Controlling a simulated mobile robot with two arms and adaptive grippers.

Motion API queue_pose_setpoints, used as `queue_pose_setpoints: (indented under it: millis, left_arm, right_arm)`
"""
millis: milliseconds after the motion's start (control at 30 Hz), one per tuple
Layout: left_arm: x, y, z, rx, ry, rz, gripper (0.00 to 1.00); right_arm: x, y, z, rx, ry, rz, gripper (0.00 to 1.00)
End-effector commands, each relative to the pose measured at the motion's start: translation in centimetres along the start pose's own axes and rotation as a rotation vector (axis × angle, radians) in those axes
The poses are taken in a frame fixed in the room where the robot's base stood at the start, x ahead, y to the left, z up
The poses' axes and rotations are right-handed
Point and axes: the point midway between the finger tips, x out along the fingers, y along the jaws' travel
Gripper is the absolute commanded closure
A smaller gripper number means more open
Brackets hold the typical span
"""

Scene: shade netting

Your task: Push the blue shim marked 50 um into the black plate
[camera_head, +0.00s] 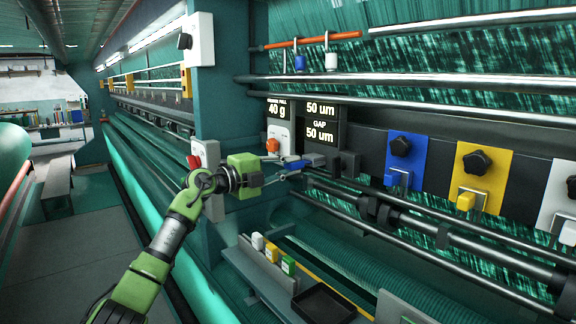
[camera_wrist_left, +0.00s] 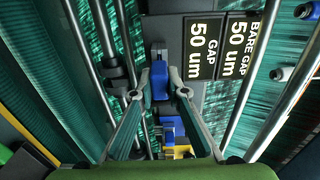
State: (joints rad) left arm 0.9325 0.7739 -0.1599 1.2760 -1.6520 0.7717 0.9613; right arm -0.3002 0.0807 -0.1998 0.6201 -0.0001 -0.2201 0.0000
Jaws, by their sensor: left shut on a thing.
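My left gripper (camera_head: 298,168) reaches in from the left, its fingers shut on the blue shim (camera_head: 293,160) at the dark machine rail. In the left wrist view the blue shim (camera_wrist_left: 159,82) sits between the two fingertips (camera_wrist_left: 160,88). Its 50 um marking cannot be read. Its front end is close to a black plate-like block (camera_head: 324,160) on the rail; I cannot tell whether it is inside it. Above, a black display (camera_head: 321,124) reads 50 um and GAP 50 um. My right gripper is not in view.
Blue (camera_head: 406,159), yellow (camera_head: 480,178) and white (camera_head: 562,195) panels with black knobs stand to the right. Long bars run close around the gripper. The walkway (camera_head: 70,250) at left is clear.

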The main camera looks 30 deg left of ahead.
Motion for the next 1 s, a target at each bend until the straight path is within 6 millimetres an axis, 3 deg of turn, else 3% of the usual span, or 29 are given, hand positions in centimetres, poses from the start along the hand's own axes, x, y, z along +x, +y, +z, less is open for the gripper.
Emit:
queue_pose_setpoints:
  millis: [1000]
  left_arm:
    - [1.8, -0.2, 0.0, 0.0, 0.0, 0.0, 1.0]
  right_arm:
    - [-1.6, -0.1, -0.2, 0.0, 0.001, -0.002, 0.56]
